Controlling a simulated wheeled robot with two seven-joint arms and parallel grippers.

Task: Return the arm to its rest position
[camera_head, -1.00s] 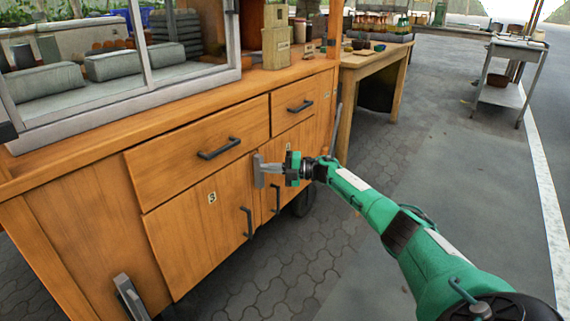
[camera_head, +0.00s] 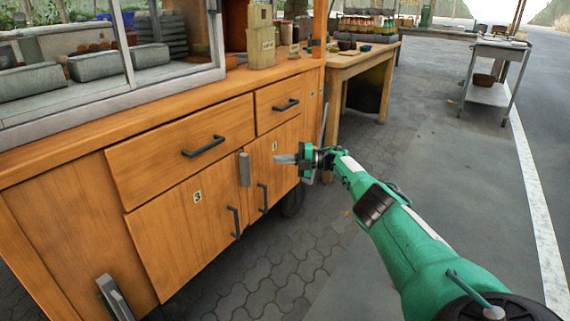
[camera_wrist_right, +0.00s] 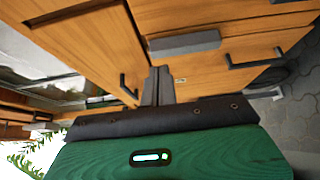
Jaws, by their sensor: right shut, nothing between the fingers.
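My right gripper (camera_head: 277,159) is in the middle of the head view, in front of the wooden cart's cupboard doors. Its grey fingers are shut with nothing between them. In the right wrist view the closed fingers (camera_wrist_right: 158,84) point at the cart front. My green right arm (camera_head: 400,235) reaches in from the lower right. A grey upright bar (camera_head: 245,169) is at the cupboard front, to the left of the fingertips and apart from them in the head view. It also shows in the right wrist view (camera_wrist_right: 184,43). My left gripper is not in view.
The wooden cart (camera_head: 80,205) with dark handles (camera_head: 203,147) fills the left. A wooden table (camera_head: 355,66) with jars stands behind it. A metal trolley (camera_head: 492,75) is at the back right. Open pavement lies right of the cart.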

